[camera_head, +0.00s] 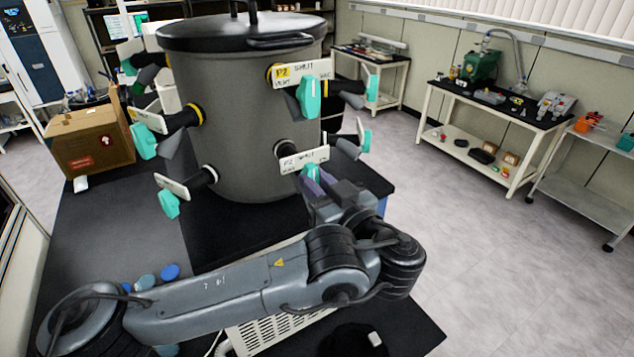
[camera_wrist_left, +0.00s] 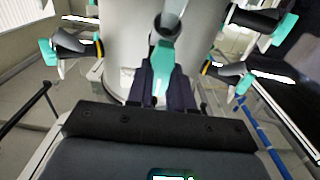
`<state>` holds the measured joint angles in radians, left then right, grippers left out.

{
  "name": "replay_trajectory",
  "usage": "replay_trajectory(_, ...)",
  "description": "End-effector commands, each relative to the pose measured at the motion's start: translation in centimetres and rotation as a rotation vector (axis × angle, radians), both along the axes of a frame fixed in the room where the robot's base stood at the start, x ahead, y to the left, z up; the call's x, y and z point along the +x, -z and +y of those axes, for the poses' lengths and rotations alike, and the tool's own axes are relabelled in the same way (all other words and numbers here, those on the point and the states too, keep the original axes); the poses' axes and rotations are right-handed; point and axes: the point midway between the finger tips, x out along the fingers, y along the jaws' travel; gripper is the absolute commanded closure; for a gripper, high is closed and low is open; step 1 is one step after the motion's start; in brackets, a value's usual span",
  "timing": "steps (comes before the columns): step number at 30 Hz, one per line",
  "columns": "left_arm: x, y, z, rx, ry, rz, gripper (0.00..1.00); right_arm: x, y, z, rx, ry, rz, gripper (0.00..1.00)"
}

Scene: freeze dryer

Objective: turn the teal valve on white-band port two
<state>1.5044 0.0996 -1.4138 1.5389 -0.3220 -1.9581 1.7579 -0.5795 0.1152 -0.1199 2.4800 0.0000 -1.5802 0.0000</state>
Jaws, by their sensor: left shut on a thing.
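The freeze dryer's grey drum (camera_head: 245,120) carries yellow-band ports in an upper row and white-band ports in a lower row. The lower front port has a white plate (camera_head: 303,158) marked P2 SHUT. Its teal valve (camera_head: 311,171) hangs just below the plate, partly hidden by my gripper. My left gripper (camera_head: 317,184) reaches up to this valve from the lower right. In the left wrist view the teal valve (camera_wrist_left: 161,70) sits between the two dark purple fingers of my left gripper (camera_wrist_left: 162,90), which is shut on it. My right gripper is not in view.
Directly above is the yellow-band P2 valve (camera_head: 309,97). Other teal valves stick out at left (camera_head: 144,141), lower left (camera_head: 168,203) and right (camera_head: 361,135). A cardboard box (camera_head: 92,142) stands on the black bench (camera_head: 120,228). Blue caps (camera_head: 169,271) lie near my arm.

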Motion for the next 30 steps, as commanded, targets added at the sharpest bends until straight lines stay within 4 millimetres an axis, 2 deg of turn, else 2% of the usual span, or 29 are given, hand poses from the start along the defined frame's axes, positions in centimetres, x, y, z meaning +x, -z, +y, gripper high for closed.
replay_trajectory(5,0.0,0.1,0.0,0.011,-0.001,0.005,1.0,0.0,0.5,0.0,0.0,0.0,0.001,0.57)
replay_trajectory(10,0.0,0.4,0.0,0.056,0.0,0.031,1.0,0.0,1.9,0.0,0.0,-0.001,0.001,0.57)
replay_trajectory(21,-0.1,0.6,-0.1,0.299,-0.001,0.166,1.0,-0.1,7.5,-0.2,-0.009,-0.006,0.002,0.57)
replay_trajectory(30,-0.1,0.4,-0.1,0.548,0.0,0.306,1.0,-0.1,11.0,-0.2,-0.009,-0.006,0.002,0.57)
